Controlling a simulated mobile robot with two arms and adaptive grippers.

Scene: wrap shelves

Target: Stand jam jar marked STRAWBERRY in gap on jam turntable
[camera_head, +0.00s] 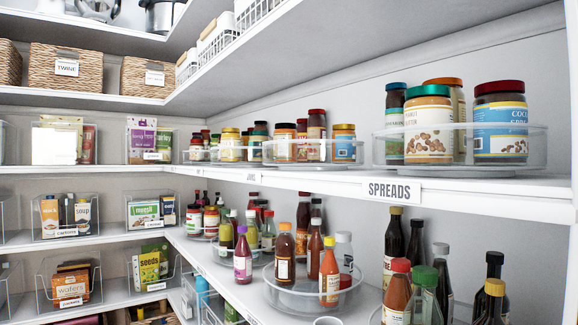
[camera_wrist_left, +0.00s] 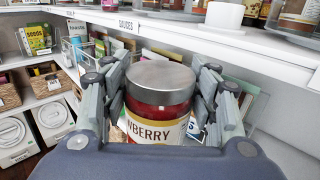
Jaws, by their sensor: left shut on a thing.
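A jar with a grey lid, red contents and a label reading "WBERRY" (camera_wrist_left: 158,133) is in the left wrist view. My left gripper (camera_wrist_left: 163,72) is shut around it, one finger set on each side, and the jar looks upright. The first letters of its label are turned out of sight. In the head view a clear turntable (camera_head: 312,160) holding several jars stands on the middle shelf, by a small label that seems to read JAMS (camera_head: 252,178). A gap on it cannot be made out clearly. Neither gripper shows in the head view.
A SPREADS turntable (camera_head: 375,151) with several jars stands to the right, and another jar turntable (camera_head: 193,156) farther left. Bottles crowd the shelf below. In the wrist view a SAUCES shelf edge (camera_wrist_left: 180,29) runs behind the held jar.

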